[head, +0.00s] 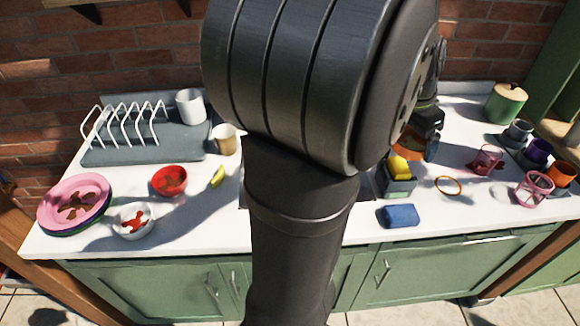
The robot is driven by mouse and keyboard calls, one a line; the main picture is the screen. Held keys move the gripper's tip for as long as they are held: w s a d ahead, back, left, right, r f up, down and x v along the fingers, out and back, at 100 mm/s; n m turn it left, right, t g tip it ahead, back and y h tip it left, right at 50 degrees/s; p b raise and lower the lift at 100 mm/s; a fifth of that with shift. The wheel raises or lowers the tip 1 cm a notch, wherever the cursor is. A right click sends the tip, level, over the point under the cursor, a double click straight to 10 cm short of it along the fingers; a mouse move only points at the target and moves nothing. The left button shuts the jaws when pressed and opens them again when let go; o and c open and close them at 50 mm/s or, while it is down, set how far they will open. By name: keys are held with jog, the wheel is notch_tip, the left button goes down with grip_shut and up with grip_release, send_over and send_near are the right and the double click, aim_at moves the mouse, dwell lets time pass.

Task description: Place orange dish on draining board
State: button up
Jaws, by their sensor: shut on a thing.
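The orange dish (403,148) shows right of my arm, over the counter, and is partly hidden behind the arm. My gripper (428,128) is at its right side, shut on it. The fingertips are small and dark, so the exact grip is hard to see. The draining board (100,156) is a grey board at the left back of the counter, far left of my gripper. It bears a white plate rack (128,122) with empty slots and a white mug (190,106) at its right back.
A caddy (399,187) with a yellow sponge stands just below the dish, near a blue sponge (400,216) and an orange ring (448,185). Stacked plates (58,196), bowls (169,180) and a tan cup (225,140) are left; cups and a green canister (506,104) are right.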

jog(key=w+a+r+n, duration=0.2)
jog(key=a, duration=1.1)
jog(key=n+t+y, duration=0.2)
jog(key=n+y, duration=0.1)
jog(key=n, duration=1)
send_over(190, 218)
jog(key=f, duration=0.9)
jog(key=s+f, duration=0.1)
jog(key=f, duration=0.4)
jog(key=shift+d+f, duration=0.15)
jog(key=shift+f, duration=0.15)
jog(key=shift+s+x, duration=0.2)
jog(key=shift+x, duration=0.8)
jog(key=shift+s+x, duration=0.2)
jog(key=shift+x, duration=0.8)
jog(key=shift+f, duration=0.2)
jog(key=o, duration=0.6)
jog(key=shift+f, duration=0.1)
jog(key=shift+o, duration=1.1)
